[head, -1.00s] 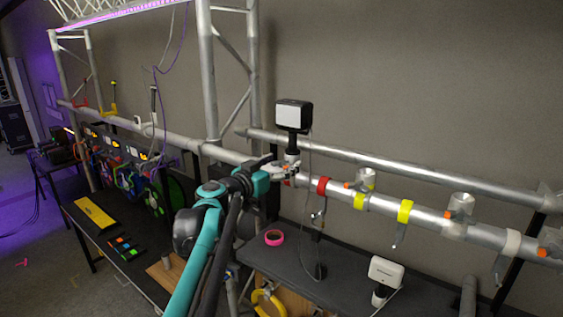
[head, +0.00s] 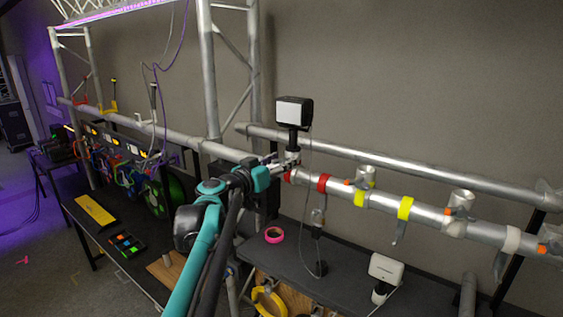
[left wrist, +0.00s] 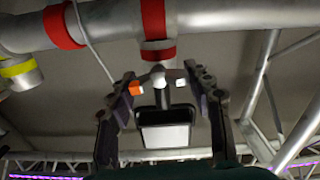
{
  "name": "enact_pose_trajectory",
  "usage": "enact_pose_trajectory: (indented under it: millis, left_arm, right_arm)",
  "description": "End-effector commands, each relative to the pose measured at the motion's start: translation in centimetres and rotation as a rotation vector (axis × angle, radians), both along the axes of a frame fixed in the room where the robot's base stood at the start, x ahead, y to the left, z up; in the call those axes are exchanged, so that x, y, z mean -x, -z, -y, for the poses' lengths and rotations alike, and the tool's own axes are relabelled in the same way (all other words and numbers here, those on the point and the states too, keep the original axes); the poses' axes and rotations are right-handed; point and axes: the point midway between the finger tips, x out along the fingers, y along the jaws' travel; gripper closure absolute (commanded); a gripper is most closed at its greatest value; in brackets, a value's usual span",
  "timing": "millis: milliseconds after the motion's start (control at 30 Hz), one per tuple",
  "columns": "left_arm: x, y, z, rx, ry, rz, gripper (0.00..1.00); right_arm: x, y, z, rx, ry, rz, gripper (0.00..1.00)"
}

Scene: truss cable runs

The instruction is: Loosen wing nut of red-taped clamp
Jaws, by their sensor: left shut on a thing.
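The red-taped clamp shows in the left wrist view with red tape (left wrist: 158,54) on it, hanging from the silver pipe (left wrist: 225,15). Its pale wing nut (left wrist: 158,76) sits below the tape, between my fingers. My left gripper (head: 287,164) reaches the clamp under the light in the head view. In the left wrist view my left gripper (left wrist: 160,82) is shut on the wing nut, one finger on each side. An orange piece (left wrist: 135,88) shows by the left finger. A light with a white face (head: 293,112) stands above the gripper. My right gripper is not in view.
A dark table (head: 345,262) below holds a pink tape roll (head: 274,235) and a small white lamp (head: 386,269). Thin cables hang near the light.

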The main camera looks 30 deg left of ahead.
Motion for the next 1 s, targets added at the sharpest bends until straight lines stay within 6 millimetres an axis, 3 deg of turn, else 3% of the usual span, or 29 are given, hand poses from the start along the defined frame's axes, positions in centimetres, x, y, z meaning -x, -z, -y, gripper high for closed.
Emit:
enact_pose_trajectory:
  millis: [1000]
  left_arm:
    - [0.0, 0.3, -0.5, 0.938, -0.002, -0.073, 0.78]
  right_arm:
    - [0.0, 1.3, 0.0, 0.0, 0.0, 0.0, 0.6]
